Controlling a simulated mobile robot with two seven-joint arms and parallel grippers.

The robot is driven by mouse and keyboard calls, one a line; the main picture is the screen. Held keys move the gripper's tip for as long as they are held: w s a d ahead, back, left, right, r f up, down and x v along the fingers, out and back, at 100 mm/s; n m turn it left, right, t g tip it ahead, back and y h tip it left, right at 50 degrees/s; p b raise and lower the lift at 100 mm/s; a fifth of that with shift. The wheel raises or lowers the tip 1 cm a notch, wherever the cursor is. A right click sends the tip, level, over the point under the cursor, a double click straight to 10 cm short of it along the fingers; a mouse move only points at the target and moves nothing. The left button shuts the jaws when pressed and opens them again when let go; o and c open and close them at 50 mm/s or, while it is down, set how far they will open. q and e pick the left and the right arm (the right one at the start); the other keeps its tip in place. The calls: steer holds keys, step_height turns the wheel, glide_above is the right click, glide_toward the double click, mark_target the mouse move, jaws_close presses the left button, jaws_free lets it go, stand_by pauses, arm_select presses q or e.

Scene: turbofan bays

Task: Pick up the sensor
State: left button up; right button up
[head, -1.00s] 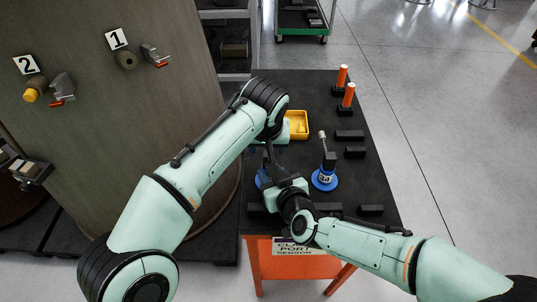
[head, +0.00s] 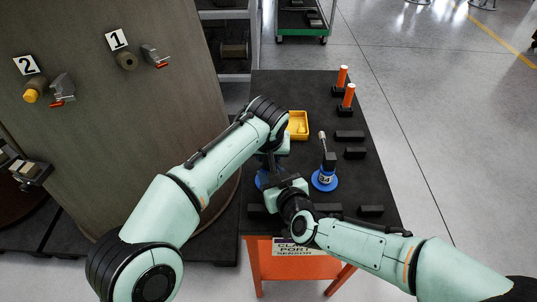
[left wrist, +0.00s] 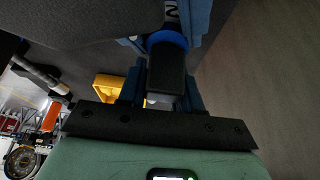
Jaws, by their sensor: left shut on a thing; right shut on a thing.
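The sensor, with a black block body (left wrist: 167,75), sits between the fingers of my left gripper (left wrist: 163,92) in the left wrist view. A blue collar is at its far end. In the head view my left gripper (head: 268,160) points down at the table, mostly hidden by its own arm. My right gripper (head: 274,184) is close beside it, shut on the blue stand (head: 260,180), which is largely hidden. In the left wrist view, dark blue fingers flank a numbered label beyond the collar. A second sensor (head: 323,143) stands upright in a blue stand labelled 34 (head: 325,181).
A yellow bin (head: 298,123) is on the black table (head: 320,105) behind the grippers. Two orange posts (head: 348,95) and several black blocks (head: 349,135) line the right side. A large curved panel (head: 110,100) with numbered ports stands at the left.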

arm_select(q)
steer(key=shift+r, duration=0.2)
step_height(320, 180, up, 10)
steer(key=shift+f, duration=0.15)
stand_by(0.4)
arm_select(e)
steer(key=o, duration=1.1)
steer(key=v, duration=1.2)
steer(key=shift+d, duration=0.1)
